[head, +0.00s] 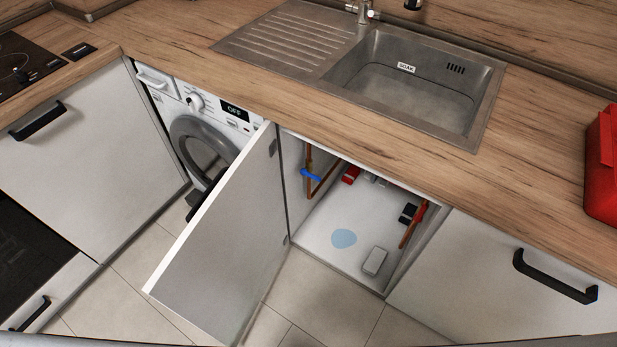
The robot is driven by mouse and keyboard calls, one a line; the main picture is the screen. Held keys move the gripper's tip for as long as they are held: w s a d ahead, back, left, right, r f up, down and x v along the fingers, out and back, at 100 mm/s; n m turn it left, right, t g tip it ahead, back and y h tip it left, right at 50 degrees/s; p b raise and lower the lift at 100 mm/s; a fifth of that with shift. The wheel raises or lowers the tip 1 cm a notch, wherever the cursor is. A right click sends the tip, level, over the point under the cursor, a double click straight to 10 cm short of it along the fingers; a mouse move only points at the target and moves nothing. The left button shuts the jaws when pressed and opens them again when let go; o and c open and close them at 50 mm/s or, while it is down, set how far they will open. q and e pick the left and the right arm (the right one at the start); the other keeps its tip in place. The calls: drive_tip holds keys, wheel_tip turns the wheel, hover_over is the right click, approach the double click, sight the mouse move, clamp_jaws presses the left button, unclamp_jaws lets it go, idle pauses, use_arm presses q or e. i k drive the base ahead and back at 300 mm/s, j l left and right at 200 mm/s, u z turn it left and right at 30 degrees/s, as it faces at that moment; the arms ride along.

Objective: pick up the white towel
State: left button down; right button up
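I cannot make out a thing that is clearly a white towel. A small pale grey, rounded rectangular item (375,261) lies at the front right of the open under-sink cabinet floor (318,232). I cannot tell whether it is a folded towel. A light blue patch (344,239), like a puddle, lies to its left, apart from it. Neither of my grippers is in view.
The cabinet door (225,240) stands open toward the front left. Copper pipes with a blue valve handle (311,175) and red parts (351,174) are inside. A washing machine (207,130), steel sink (410,85) and red container (602,165) are nearby.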

sight(374, 261)
drive_tip(key=z, duration=0.85)
